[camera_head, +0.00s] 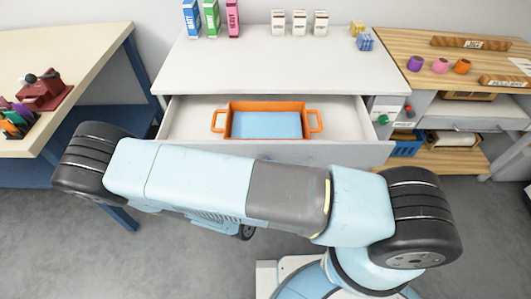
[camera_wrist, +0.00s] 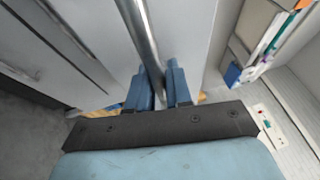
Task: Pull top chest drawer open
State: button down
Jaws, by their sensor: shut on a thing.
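The chest (camera_head: 260,62) stands in the middle of the head view, with a white top. Its top drawer (camera_head: 345,120) is pulled well out, and its inside shows. An orange tray (camera_head: 266,106) with a blue floor and two side handles sits in the drawer. In the wrist view, my gripper (camera_wrist: 165,88) has its two blue fingers either side of a round metal bar handle (camera_wrist: 143,35) and is shut on it. In the head view, my arm hides the handle, the gripper and the lower part of the chest.
Several boxes (camera_head: 211,18) and white packets (camera_head: 299,22) stand on the chest's top. A bench (camera_head: 60,40) with a red tool (camera_head: 42,92) is at left. A wooden bench (camera_head: 440,50) with cups (camera_head: 440,65) is at right. Grey floor (camera_head: 480,240) shows at lower right.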

jog(key=shift+s+f, duration=0.15)
jog(key=shift+s, duration=1.6)
jog(key=c, duration=1.1)
grip_release()
jog(key=shift+w, duration=0.1)
jog(key=shift+a, duration=0.1)
jog(key=v, duration=1.3)
jog(key=shift+s+a, duration=0.1)
jog(key=shift+s, duration=0.3)
